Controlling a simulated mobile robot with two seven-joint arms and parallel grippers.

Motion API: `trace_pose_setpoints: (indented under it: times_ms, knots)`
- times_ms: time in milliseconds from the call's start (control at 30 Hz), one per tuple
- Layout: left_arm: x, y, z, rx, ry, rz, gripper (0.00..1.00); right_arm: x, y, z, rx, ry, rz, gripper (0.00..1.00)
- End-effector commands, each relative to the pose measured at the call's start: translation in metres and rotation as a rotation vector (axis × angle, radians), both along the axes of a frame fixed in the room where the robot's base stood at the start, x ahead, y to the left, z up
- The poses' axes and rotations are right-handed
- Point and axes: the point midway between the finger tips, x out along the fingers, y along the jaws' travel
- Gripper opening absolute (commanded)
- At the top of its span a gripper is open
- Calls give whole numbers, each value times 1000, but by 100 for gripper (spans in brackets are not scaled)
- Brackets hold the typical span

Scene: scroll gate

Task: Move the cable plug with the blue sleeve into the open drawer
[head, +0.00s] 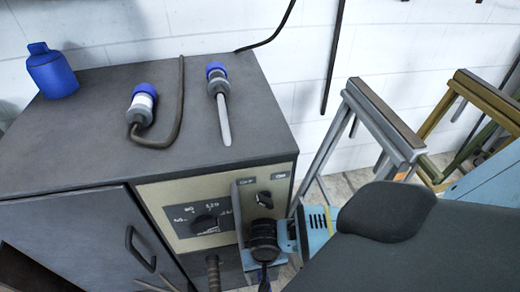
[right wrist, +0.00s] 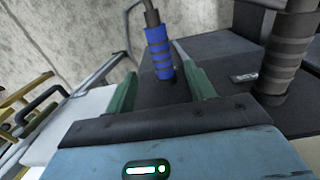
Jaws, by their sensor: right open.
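A cable plug with a ribbed blue sleeve (right wrist: 159,55) stands between the fingers of my right gripper (right wrist: 160,82) in the right wrist view. The fingers are apart, with a gap visible on both sides, and I cannot tell if either touches the sleeve. In the head view my right gripper's light-blue body (head: 317,224) is beside the cabinet front, next to a black ribbed connector (head: 263,238). Its fingertips are mostly hidden there. I cannot make out an open drawer for certain. My left gripper is not clearly in view.
A dark cabinet (head: 60,145) carries a blue bottle (head: 51,72), a blue-and-white plug with a cable (head: 142,103) and a blue-handled tool (head: 219,95). Its front has a dial (head: 205,223) and a switch (head: 264,199). Trestles (head: 377,120) stand at the right.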

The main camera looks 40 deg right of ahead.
Motion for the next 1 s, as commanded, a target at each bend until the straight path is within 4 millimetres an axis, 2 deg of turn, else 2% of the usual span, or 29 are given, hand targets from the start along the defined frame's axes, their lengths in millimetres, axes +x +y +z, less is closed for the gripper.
trace_pose_setpoints:
  times_ms: [167,300,600,800,1000]
  knots:
    - [-9,2,-5,5,18,-7,17,0,0,-9,1,1,1,54]
    - [-15,2,-13,6,34,-7,17,-1,1,-28,0,2,2,54]
    - [-14,4,-28,9,39,-7,17,0,1,-67,1,-1,3,54]
    - [-8,5,-30,10,29,-5,17,0,1,-78,1,-2,3,54]
    - [-7,6,-30,11,26,-4,17,0,1,-78,2,-2,3,54]
